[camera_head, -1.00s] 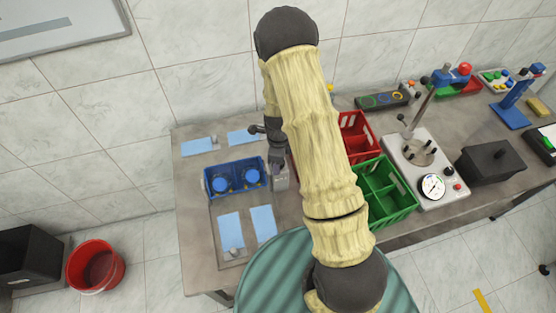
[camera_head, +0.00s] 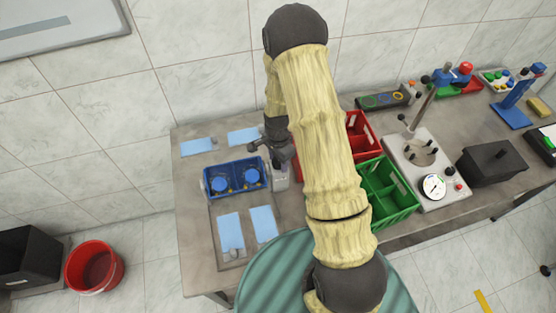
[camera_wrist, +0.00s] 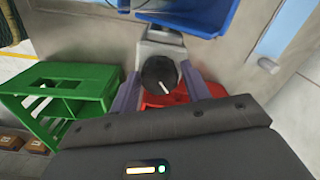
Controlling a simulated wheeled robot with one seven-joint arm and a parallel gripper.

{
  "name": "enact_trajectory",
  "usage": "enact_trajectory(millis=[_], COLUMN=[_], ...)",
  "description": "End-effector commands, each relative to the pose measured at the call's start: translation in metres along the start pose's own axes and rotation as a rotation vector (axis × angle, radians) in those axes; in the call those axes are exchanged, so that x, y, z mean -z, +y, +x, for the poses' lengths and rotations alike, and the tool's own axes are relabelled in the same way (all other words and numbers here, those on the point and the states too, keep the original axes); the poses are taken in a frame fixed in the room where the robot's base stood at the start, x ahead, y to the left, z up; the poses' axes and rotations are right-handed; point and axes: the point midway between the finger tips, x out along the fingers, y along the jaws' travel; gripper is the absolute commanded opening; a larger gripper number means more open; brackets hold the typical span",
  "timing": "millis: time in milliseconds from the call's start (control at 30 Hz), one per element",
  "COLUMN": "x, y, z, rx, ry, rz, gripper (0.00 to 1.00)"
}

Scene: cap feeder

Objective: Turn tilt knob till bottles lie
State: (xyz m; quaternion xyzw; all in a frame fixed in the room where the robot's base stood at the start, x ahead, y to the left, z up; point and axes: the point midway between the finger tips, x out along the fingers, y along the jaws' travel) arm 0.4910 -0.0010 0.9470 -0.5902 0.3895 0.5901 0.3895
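The tilt knob (camera_wrist: 158,75) is a dark round knob with a white mark, on a grey housing (camera_wrist: 160,45) in the wrist view. My gripper (camera_wrist: 160,92) is open, its two fingers on either side of the knob. Small gaps seem to show between fingers and knob; contact is unclear. In the head view my gripper (camera_head: 277,160) is above the grey housing (camera_head: 280,181), and the knob is hidden. The blue tray (camera_head: 236,194) beside it holds two blue-topped bottles (camera_head: 221,183) (camera_head: 251,177). Their tilt is hard to tell from above.
A red crate (camera_head: 364,131) and a green crate (camera_head: 389,190) stand right of the housing. A grey device with a dial (camera_head: 433,187) is further right. Light-blue sheets (camera_head: 231,231) lie around the tray. A red bucket (camera_head: 95,267) is on the floor at left.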

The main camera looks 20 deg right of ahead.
Motion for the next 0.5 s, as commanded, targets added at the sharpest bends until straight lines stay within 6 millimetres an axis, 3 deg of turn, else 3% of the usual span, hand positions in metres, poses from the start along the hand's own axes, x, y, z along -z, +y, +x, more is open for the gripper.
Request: enact_trajectory(millis=[33, 133, 333, 500], x=[0.0, 0.0, -0.0002, -0.0005], y=[0.0, 0.0, -0.0001, 0.0], z=[0.0001, 0.0001, 0.0001, -0.0007], rx=[0.0, 0.0, 0.0, -0.001], ry=[0.0, 0.0, 0.0, 0.0], rz=[0.001, 0.002, 0.066, 0.291], gripper=[0.37, 0.17, 0.16, 0.16])
